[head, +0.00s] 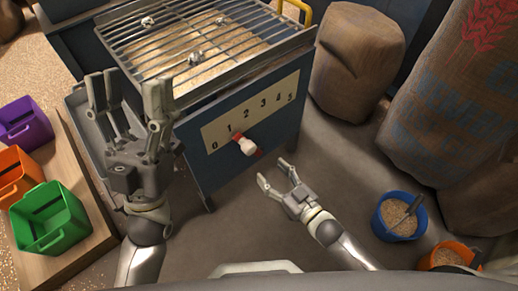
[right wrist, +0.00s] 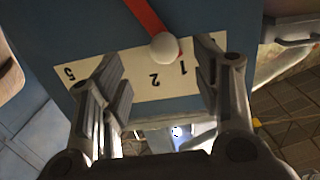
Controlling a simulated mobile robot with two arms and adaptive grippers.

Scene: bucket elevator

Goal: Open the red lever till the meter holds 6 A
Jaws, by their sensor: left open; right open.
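The red lever (head: 260,153) with a round white knob (head: 248,147) is on the front of the blue machine. The knob is just below a pale scale (head: 250,112) marked 0 to 5, near 1 and 2. In the right wrist view the knob (right wrist: 165,47) appears between my right fingers, beside the 1, with the red lever (right wrist: 146,18) running up and left. My right gripper (head: 273,172) is open, lower right of the knob and apart from it in the head view. My left gripper (head: 127,95) is open and empty, left of the machine. I see no meter.
A grate (head: 185,50) with a few small lumps tops the machine. Purple (head: 25,125), orange (head: 15,175) and green (head: 50,220) bins stand at left. Sacks (head: 350,62) and blue (head: 400,215) and orange (head: 447,255) grain buckets stand at right. Floor around my right gripper is clear.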

